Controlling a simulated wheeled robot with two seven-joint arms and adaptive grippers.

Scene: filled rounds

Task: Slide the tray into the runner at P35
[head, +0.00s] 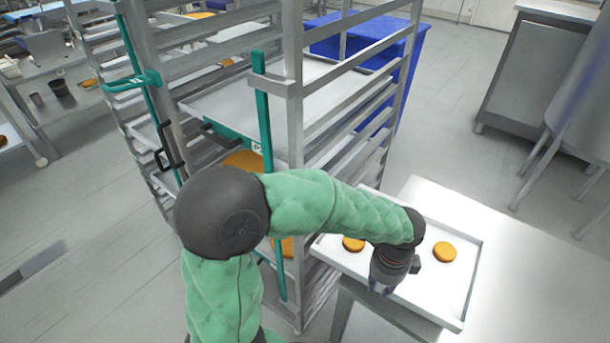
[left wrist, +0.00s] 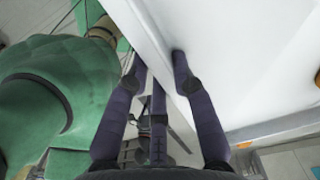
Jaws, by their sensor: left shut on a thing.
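A pale, shallow tray (head: 447,288) with orange rounds (head: 445,252) lies at the lower right, partly on a white table, its left end close to the tall rack (head: 292,130). My left gripper (head: 383,288) is at the tray's near edge, pointing down. In the left wrist view its fingers (left wrist: 157,62) are shut on the tray's wall, with the tray's white floor (left wrist: 245,60) to the right. My arm hides part of the tray and the rack's lower front. I cannot read which runner is P35. My right gripper is not in view.
The white table (head: 540,270) has bare room right of the tray. The rack has teal upright bars (head: 265,130) on its front and holds other trays (head: 232,108). A blue bin (head: 400,60) stands behind it. Open floor lies at left and behind the table.

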